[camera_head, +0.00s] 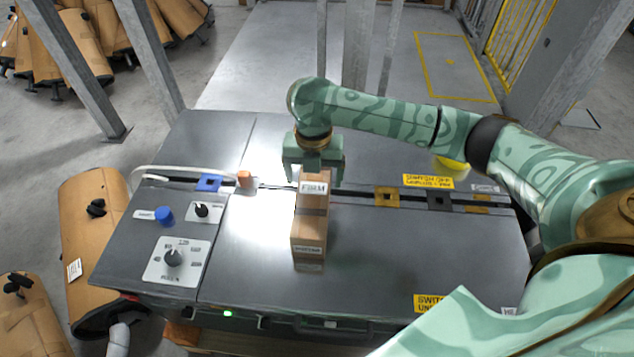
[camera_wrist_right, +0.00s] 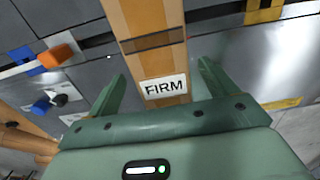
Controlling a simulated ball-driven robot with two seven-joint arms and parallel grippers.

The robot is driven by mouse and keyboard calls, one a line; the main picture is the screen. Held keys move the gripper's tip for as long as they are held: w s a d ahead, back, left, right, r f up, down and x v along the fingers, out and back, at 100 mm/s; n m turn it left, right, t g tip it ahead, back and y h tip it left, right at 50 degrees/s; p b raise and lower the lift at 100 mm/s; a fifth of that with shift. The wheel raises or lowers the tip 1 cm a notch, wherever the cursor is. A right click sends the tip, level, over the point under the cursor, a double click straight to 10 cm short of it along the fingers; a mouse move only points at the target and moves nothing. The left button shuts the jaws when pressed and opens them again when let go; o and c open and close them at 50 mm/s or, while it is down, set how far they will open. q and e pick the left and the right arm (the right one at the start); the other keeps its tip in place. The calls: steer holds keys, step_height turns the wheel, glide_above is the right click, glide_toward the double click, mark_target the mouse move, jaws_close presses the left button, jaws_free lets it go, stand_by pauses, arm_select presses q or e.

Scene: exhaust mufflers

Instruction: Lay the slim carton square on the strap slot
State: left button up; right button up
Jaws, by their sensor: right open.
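My right gripper (camera_head: 314,174) is open at the carton's far end. In the right wrist view its fingers (camera_wrist_right: 162,78) stand on either side of the carton (camera_wrist_right: 162,62), with gaps showing between fingers and carton. My left gripper is not in view.
An orange block (camera_head: 245,179) and a blue plate (camera_head: 208,183) sit along the slot to the left. A yellow plate (camera_head: 387,197) lies to the right. A blue button (camera_head: 164,216) and black knobs stand at the left. The top right of the carton is mostly clear.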

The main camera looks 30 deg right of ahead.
step_height(320, 180, up, 7)
steer(key=p, duration=0.3)
steer(key=shift+r, duration=0.1)
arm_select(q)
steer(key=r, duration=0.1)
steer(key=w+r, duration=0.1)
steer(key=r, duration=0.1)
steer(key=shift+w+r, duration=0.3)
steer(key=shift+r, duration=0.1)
